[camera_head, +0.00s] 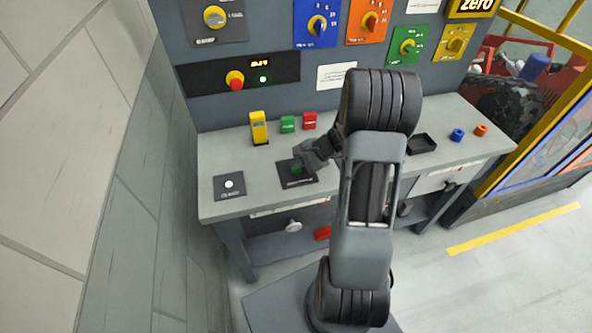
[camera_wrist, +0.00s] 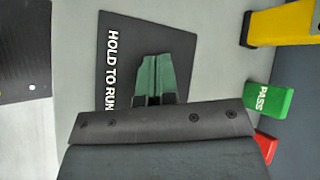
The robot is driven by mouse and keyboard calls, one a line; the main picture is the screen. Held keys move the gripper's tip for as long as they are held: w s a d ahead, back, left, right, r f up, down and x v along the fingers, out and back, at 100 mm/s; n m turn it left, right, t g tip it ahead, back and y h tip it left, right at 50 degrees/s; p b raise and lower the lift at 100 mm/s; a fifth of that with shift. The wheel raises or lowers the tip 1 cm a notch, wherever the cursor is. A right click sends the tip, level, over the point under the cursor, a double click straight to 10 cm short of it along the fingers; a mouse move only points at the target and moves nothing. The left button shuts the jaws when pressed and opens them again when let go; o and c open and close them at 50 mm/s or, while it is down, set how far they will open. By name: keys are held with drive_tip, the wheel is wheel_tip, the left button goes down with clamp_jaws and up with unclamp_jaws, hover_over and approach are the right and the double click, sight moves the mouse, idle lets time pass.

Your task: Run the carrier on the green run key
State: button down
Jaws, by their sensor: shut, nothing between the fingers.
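The green run key (camera_head: 296,169) sits on a dark plate (camera_head: 290,184) on the grey bench. In the wrist view the plate (camera_wrist: 118,30) reads "HOLD TO RUN", and the green key (camera_wrist: 153,76) shows just past my fingertips. My gripper (camera_head: 303,161) is shut and empty, right at the key from above and to its right. In the wrist view my gripper (camera_wrist: 157,99) covers the lower part of the key. I cannot tell whether the tips touch or press it. No carrier can be made out clearly.
A yellow block (camera_head: 258,128), a green PASS block (camera_head: 288,124) and a red block (camera_head: 309,120) stand behind the key. A dark plate with a white button (camera_head: 228,184) lies to the left. A black tray (camera_head: 422,143) is right. Panel knobs and a red stop button (camera_head: 235,80) are behind.

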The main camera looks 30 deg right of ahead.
sight(297, 171)
drive_tip(key=shift+f+b, duration=0.5)
drive_tip(key=shift+r, duration=0.2)
idle(3.7)
drive_tip(key=shift+r+p, duration=0.65)
drive_tip(key=shift+r, duration=0.1)
drive_tip(key=shift+r, duration=0.1)
drive_tip(key=shift+r+p, duration=1.75)
drive_tip(key=shift+r, duration=0.7)
